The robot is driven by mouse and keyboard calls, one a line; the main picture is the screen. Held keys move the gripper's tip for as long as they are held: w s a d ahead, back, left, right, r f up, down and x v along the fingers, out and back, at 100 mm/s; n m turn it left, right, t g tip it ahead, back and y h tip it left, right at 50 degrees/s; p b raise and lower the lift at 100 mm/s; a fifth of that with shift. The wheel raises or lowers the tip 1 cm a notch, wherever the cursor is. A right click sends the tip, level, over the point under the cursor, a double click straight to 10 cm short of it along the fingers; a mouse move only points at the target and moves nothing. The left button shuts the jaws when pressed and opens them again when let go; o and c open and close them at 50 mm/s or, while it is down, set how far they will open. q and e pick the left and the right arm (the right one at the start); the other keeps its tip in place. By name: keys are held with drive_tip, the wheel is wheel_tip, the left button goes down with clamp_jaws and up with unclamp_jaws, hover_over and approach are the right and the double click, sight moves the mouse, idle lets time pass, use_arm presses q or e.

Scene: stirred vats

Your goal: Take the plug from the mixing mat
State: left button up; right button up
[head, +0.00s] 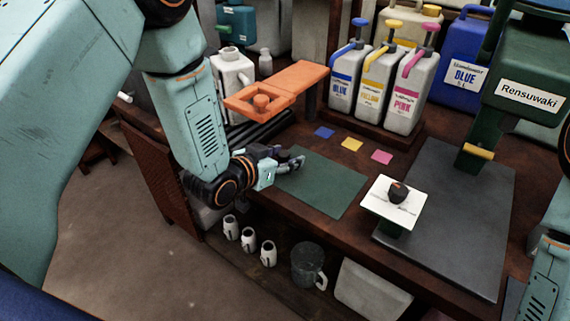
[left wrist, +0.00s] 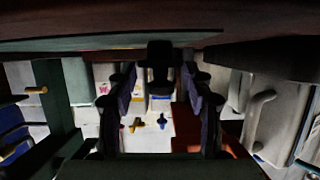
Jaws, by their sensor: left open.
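The dark green mixing mat (head: 325,186) lies flat on the brown bench, and its edge shows at the top of the left wrist view (left wrist: 100,43). My left gripper (head: 288,160) is low at the mat's far left corner, fingers pointing right. In the left wrist view, which is upside down, its two fingers stand apart. A dark upright shape, seemingly the plug (left wrist: 160,60), stands on the mat between them, with gaps on both sides. In the head view I cannot tell the plug from the dark fingers. My right gripper is out of view.
Blue, yellow and pink pump bottles (head: 377,88) stand behind the mat. An orange holder (head: 285,88) overhangs behind my gripper. A white plate (head: 376,207) with a black knob (head: 398,192) is at the right. Small coloured squares (head: 352,144) lie behind the mat.

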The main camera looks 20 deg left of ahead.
use_arm(q)
drive_tip(key=shift+w+f, duration=0.1)
drive_tip(key=shift+w, duration=0.05)
drive_tip(key=shift+c, duration=0.3)
drive_tip(key=c, duration=0.9)
